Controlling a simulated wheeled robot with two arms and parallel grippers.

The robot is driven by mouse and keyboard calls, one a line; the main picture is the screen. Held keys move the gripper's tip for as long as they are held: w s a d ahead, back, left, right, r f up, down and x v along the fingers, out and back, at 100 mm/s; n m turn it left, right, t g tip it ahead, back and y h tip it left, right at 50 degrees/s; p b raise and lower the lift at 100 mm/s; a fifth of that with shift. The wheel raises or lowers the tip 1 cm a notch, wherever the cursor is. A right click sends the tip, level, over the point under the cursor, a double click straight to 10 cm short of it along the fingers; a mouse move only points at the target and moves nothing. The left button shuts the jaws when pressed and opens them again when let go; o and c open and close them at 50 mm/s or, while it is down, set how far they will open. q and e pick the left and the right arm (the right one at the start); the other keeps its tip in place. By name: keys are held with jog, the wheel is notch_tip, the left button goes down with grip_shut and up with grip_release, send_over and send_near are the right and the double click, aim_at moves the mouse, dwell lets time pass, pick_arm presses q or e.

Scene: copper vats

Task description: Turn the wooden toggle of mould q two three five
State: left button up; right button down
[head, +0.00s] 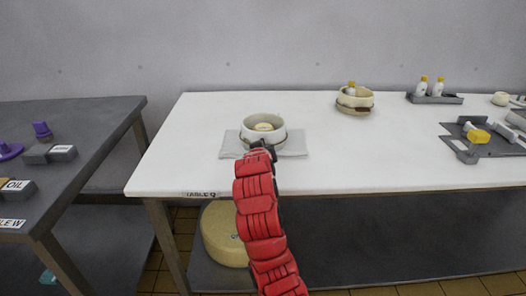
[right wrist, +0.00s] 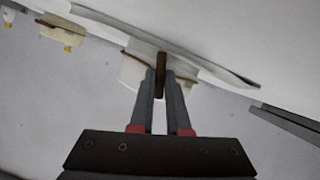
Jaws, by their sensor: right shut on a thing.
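A round cream mould (head: 263,128) stands on a grey cloth (head: 231,146) near the left part of the white table (head: 330,160). My right gripper (head: 263,146) is at the near side of this mould. In the right wrist view the two fingers are shut on a brown wooden toggle (right wrist: 161,64), with the pale mould (right wrist: 132,71) just behind it. The arm hides part of the mould's front in the head view. No number can be read on the mould. My left gripper is not in view.
A second cream mould (head: 355,101) with a brown toggle stands further right at the back. A tray with bottles (head: 434,97) and a grey tray of tools (head: 482,143) are at the right. A dark table (head: 95,120) stands left; the white table's middle is clear.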

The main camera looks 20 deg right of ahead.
jog(key=shift+d+m+y, duration=0.15)
jog(key=shift+m+y, duration=0.65)
jog(key=shift+m, duration=0.3)
jog(key=c, duration=0.9)
grip_release()
jog(key=shift+s, duration=0.1)
